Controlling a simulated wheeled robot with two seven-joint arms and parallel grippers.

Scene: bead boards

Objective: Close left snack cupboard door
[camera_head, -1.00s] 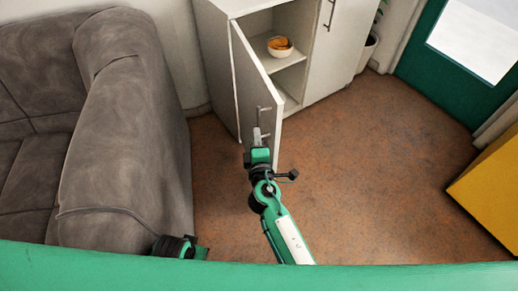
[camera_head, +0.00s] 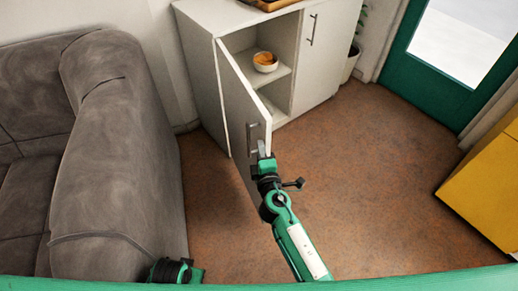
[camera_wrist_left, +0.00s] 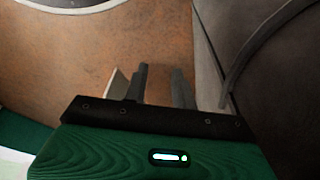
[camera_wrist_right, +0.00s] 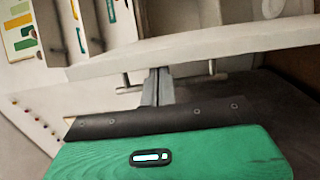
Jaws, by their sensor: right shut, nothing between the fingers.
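The left snack cupboard door (camera_head: 241,108) is a white panel standing wide open from the white cupboard (camera_head: 203,70). Its bar handle (camera_head: 252,130) is on the face toward the right arm. My right gripper (camera_head: 261,149) is shut and empty, with its tips at the door beside the handle. In the right wrist view, the shut fingers (camera_wrist_right: 157,88) point at the door's pale edge (camera_wrist_right: 200,48), in front of the handle bar; contact is unclear. My left gripper's fingers (camera_wrist_left: 161,86) are apart, over the floor. In the head view only part of its wrist shows at the bottom left.
A bowl of snacks (camera_head: 265,62) sits on a shelf inside the cupboard. The right cupboard door (camera_head: 327,50) is shut. A grey sofa (camera_head: 115,150) stands left. A yellow cabinet (camera_head: 487,185) is at the right edge. The brown floor (camera_head: 370,170) between is clear.

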